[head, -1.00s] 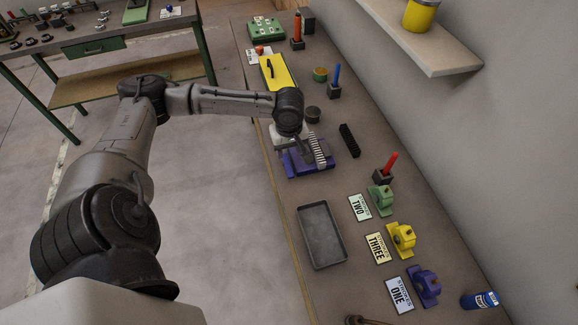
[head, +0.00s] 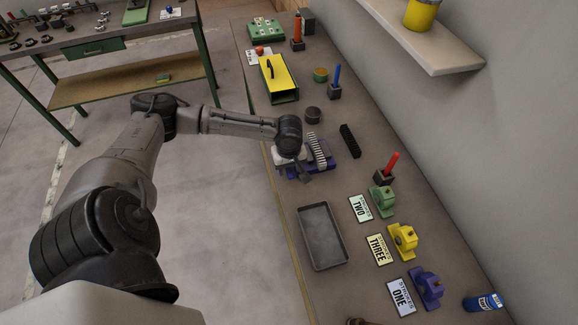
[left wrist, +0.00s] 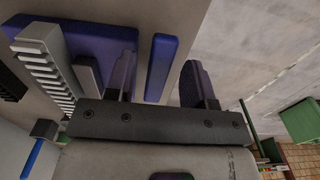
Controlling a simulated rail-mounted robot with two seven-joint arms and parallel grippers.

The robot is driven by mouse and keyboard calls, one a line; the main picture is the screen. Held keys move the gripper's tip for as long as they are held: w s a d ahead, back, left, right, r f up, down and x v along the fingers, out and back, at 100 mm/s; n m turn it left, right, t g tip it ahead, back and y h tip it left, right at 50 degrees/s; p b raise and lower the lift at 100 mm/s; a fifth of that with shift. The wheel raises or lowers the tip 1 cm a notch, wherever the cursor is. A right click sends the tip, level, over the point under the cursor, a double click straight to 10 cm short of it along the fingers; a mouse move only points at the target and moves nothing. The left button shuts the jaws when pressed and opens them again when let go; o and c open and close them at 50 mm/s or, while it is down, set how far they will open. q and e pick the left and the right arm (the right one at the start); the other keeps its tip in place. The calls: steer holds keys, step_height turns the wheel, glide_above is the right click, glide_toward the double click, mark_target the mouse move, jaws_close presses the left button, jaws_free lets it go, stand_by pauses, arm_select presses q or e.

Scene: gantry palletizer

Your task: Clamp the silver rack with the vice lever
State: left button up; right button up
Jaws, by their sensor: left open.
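The silver rack (head: 319,150), a ribbed bar, sits upon the blue vice (head: 325,162) near the bench's left edge. The rack also shows at the left of the left wrist view (left wrist: 44,62), with the blue vice body (left wrist: 95,42) beside it. My left gripper (head: 304,174) is low at the near left side of the vice. In the left wrist view its two fingers (left wrist: 160,84) are apart, and a blue bar (left wrist: 162,62), apparently the vice lever, shows between them. I cannot tell if they touch it. My right gripper is out of view.
A grey tray (head: 322,236) lies nearer on the bench, with label cards (head: 380,249) and green, yellow (head: 402,240) and blue blocks to its right. Open floor is left.

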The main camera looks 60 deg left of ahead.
arm_select(q)
steer(key=shift+c, duration=0.4)
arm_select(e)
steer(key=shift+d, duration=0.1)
arm_select(q)
jaws_close()
